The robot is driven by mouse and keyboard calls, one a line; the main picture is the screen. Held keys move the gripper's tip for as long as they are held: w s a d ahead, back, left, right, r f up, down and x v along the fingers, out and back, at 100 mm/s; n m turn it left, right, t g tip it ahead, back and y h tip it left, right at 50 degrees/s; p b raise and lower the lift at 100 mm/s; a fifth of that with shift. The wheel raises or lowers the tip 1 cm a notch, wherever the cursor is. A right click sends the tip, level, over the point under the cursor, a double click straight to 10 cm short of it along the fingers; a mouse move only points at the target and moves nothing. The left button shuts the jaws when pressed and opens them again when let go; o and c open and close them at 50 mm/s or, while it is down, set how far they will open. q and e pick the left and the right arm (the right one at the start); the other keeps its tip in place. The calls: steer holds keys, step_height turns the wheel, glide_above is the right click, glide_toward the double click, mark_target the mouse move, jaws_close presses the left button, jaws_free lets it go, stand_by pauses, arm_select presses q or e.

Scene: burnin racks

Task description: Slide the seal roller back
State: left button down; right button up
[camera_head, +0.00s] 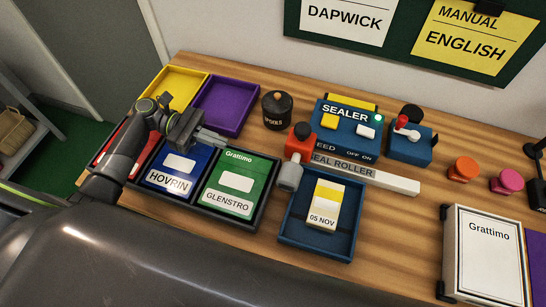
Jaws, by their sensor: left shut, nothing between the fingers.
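The blue sealer (345,118) stands at the back of the wooden table. In front of it runs a pale bar labelled SEAL ROLLER (390,180). At the bar's left end sits an orange-red block with a dark knob (299,142), with a grey roller (290,176) in front of it. My left gripper (212,140) is shut and empty over the blue and green boxes, left of the orange-red block and apart from it. My right gripper is not in view.
A blue tray (287,237) holds a yellow-and-white packet (325,206) just in front of the bar. A dark spools pot (277,109) stands left of the sealer. A red-levered blue device (408,143) stands right. Bare wood lies right of the tray.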

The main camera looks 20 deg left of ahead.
arm_select(q)
steer(key=shift+w+d+f, duration=0.1)
steer(key=shift+w+f, duration=0.15)
steer(key=shift+f, duration=0.15)
steer(key=shift+d, duration=0.3)
steer(key=d+p, duration=0.1)
steer(key=d, duration=0.3)
steer(key=d+f+p, duration=0.1)
steer(key=d, duration=0.2)
steer(key=d+p, duration=0.1)
steer(key=d, duration=0.3)
steer(key=shift+s+d+f, duration=0.2)
steer(key=shift+s+d, duration=0.1)
steer(key=shift+d, duration=0.05)
steer(key=shift+d+f+p, duration=0.25)
steer(key=shift+d+p, duration=0.1)
steer(key=shift+d, duration=0.35)
